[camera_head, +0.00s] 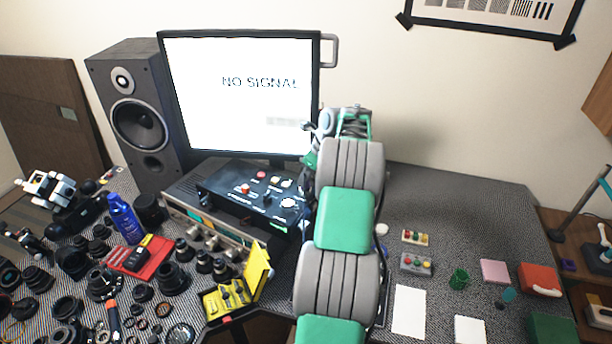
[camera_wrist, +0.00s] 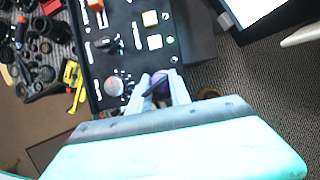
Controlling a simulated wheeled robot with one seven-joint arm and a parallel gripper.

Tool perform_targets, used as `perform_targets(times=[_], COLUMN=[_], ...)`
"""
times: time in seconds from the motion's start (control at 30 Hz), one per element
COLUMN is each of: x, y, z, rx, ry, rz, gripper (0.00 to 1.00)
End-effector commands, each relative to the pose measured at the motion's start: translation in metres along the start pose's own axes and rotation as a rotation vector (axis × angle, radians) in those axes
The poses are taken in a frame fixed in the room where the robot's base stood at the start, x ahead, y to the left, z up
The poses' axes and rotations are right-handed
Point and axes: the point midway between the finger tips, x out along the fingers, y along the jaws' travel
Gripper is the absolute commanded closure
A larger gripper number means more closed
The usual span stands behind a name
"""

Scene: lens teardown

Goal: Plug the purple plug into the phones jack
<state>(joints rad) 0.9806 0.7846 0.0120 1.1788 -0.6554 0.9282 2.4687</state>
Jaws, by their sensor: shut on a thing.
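My gripper (camera_wrist: 160,84) shows at the lower middle of the wrist view, with its two pale fingers closed around a small purple plug (camera_wrist: 168,76). The plug is mostly hidden between the fingers, and a dark piece shows there too. The fingertips are at the edge of a black control box (camera_wrist: 120,60) with knobs, buttons and small round fittings. I cannot tell which fitting is the phones jack, nor whether the plug touches the box. In the head view the black box (camera_head: 232,184) sits on a grey unit, and my arm hides its right end.
A monitor (camera_head: 240,90) reading NO SIGNAL stands behind the box, with a speaker (camera_head: 137,120) to its left. Lenses, a blue bottle (camera_head: 124,218) and a yellow tool case (camera_head: 258,270) crowd the left and front. Small items lie at right on the grey mat (camera_head: 470,200).

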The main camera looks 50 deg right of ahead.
Motion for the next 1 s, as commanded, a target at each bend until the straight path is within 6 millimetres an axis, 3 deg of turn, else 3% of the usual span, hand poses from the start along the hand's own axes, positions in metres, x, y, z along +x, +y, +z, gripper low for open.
perform_targets(times=[0.87, 0.9, 1.0], x=[0.0105, 0.0105, 0.0103], y=[0.0005, 0.0005, 0.0004], z=[-0.0043, -0.0044, -0.0043], rx=[0.001, 0.001, 0.001], ry=[0.0, 0.0, 0.0], rz=[0.002, 0.002, 0.001], gripper=[1.0, 0.75, 0.66])
